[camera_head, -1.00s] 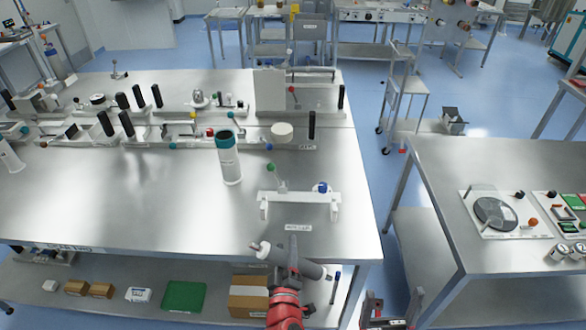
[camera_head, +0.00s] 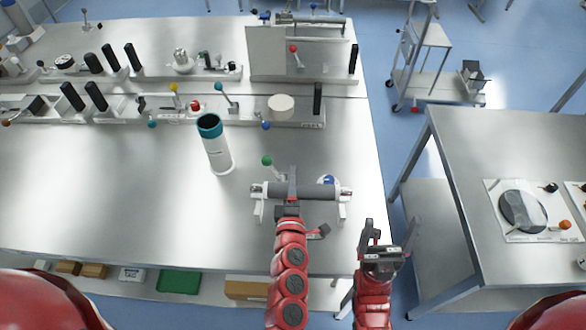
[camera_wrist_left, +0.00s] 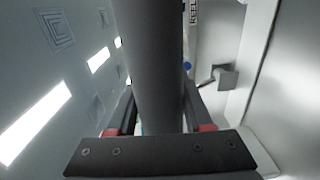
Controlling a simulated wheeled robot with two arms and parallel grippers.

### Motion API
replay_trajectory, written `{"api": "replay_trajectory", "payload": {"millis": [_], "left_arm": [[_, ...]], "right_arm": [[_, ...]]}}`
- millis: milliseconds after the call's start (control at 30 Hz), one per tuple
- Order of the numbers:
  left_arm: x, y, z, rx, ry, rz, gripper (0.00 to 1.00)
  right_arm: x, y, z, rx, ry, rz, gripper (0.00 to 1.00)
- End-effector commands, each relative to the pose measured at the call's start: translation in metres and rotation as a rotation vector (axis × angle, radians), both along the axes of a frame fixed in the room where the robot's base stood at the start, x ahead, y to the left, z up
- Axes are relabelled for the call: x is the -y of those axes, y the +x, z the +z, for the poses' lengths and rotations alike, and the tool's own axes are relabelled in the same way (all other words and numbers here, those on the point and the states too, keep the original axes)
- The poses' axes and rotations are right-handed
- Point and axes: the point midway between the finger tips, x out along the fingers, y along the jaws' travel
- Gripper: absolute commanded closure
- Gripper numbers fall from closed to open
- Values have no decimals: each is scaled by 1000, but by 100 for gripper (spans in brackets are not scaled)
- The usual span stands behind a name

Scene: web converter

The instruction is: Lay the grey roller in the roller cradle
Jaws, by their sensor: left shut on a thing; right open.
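The grey roller (camera_head: 318,191) has light metal ends and lies level, left to right, in the head view. My left gripper (camera_head: 291,188) is shut around its middle. The white roller cradle (camera_head: 259,213) is under the roller, with the roller's ends in line with the cradle's two end supports. The roller hides most of the cradle; I cannot tell whether it touches the supports. The roller also fills the middle of the left wrist view (camera_wrist_left: 148,60), between the fingers. My right gripper (camera_head: 381,240) is open and empty, beyond the table's right edge.
A white cylinder with a teal top (camera_head: 215,146) stands left of the cradle. A green-knobbed lever (camera_head: 267,161) is just behind the roller. Fixtures with black handles line the back. The table's front left is clear. A second table (camera_head: 450,200) stands right, across a gap.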

Motion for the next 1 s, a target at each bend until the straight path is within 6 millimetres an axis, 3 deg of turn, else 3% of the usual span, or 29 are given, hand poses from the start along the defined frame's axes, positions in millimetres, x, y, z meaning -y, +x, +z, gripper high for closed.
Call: {"api": "replay_trajectory", "payload": {"millis": [400,1000], "left_arm": [[-2,0,-1,-1,-7,2,100],[-1,0,-58,-1,-5,1,100]], "right_arm": [[0,0,-5,0,0,0,14],[0,0,-61,0,0,0,14]]}}
